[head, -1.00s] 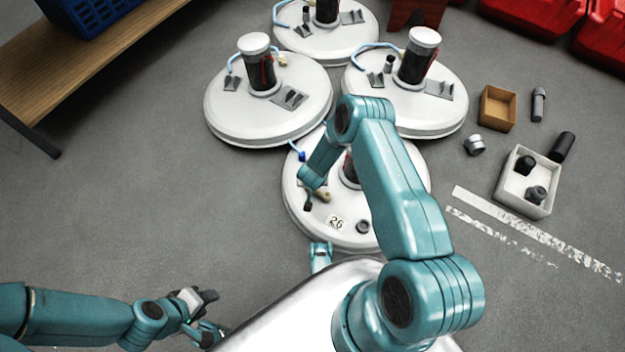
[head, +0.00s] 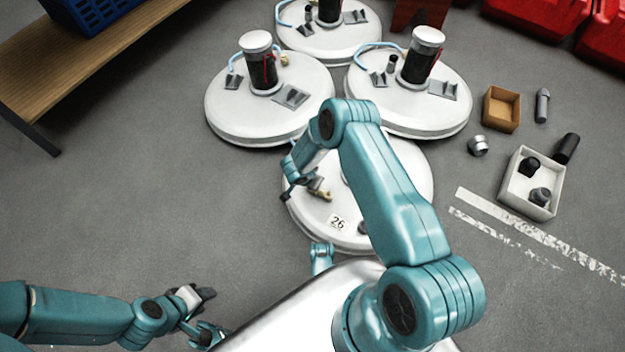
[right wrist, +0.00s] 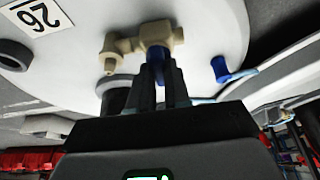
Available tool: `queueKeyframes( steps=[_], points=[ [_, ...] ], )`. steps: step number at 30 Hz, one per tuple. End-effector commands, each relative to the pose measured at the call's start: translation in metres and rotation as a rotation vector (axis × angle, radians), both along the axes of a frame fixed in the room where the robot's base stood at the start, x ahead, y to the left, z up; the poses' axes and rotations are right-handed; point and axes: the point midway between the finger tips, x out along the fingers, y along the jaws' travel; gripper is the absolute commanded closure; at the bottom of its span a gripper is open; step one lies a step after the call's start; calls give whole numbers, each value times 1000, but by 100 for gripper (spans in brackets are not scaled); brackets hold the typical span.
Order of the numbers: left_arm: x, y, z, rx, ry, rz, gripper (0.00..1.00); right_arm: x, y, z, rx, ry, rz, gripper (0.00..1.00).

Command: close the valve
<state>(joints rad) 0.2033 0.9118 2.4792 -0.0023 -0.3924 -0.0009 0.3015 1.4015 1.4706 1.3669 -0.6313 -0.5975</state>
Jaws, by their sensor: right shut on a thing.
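The valve is a tan fitting (head: 320,192) on the white lid (head: 310,218) of the nearest tank, labelled 26 (head: 338,222). In the right wrist view its tan body (right wrist: 150,38) shows above my fingers, with a blue handle (right wrist: 155,68) between them. My right gripper (head: 287,193) is shut on the blue handle; the fingertips (right wrist: 160,75) hide part of it. My right arm covers much of this tank. My left gripper (head: 208,294) is over the floor at lower left, away from the tank; its jaw gap is unclear.
Three more white tanks (head: 225,118) with dark cylinders stand behind. A white box (head: 545,208) with dark parts and an open brown box (head: 500,122) lie at right. A wooden bench (head: 60,80) is at upper left. The floor at left is clear.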

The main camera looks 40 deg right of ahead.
Motion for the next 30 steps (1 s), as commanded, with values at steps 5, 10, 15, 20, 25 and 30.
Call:
queueKeyframes(
  steps=[5,10,15,20,25,30],
  points=[
    [1,0,0,0,-2,1,57,0,0,0,-1,0,-11,100],
    [1,0,0,0,-2,1,57,0,0,0,-1,0,-11,100],
    [1,0,0,0,-1,0,57,0,0,0,-1,0,-11,60],
    [0,0,0,0,-1,0,57,0,0,0,0,-1,-9,57],
    [0,0,1,0,0,0,57,0,0,2,0,0,-9,57],
    [-7,-1,17,-5,24,-2,57,-3,8,27,0,0,-6,57]
  ],
)
